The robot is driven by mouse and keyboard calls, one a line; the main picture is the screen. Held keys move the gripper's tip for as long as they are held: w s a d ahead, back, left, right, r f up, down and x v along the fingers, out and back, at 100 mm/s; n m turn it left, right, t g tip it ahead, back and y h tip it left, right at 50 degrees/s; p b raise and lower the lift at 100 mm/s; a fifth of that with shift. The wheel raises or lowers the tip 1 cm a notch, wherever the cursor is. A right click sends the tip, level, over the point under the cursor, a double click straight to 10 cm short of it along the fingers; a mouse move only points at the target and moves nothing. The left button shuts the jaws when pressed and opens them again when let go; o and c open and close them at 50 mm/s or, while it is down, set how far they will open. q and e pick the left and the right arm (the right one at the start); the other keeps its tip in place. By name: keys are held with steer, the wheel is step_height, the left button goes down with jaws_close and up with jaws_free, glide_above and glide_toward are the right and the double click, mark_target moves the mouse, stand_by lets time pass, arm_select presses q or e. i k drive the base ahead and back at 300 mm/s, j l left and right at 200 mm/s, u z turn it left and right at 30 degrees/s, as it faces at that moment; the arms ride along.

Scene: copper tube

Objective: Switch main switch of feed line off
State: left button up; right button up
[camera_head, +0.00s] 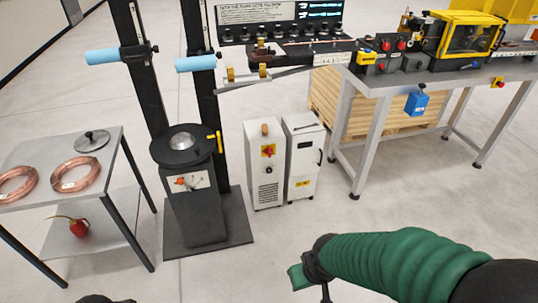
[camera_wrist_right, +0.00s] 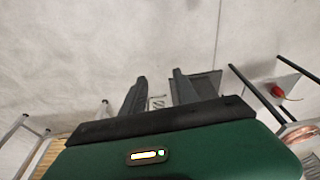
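A white cabinet (camera_head: 264,180) stands on the floor at the centre of the head view, with a red-and-yellow rotary switch (camera_head: 268,151) on its front. Which switch is the feed line's main switch I cannot tell for sure; a black pedestal (camera_head: 196,215) also carries a panel with an orange-red knob (camera_head: 180,181). My right gripper (camera_head: 298,278), on a green sleeved arm, is low in front of the cabinet and apart from it. In the right wrist view its two fingers (camera_wrist_right: 159,76) are spread with nothing between them. My left gripper is not in view.
A second white cabinet (camera_head: 303,160) adjoins the first. A table (camera_head: 110,160) with copper coils (camera_head: 76,174) stands left. Floor before the cabinets is clear.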

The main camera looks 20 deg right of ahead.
mark_target(268, 150)
steer(key=i+l, duration=0.85)
steer(key=i+l+z, duration=0.1)
steer(key=i+l, duration=0.8)
steer(key=i, duration=0.1)
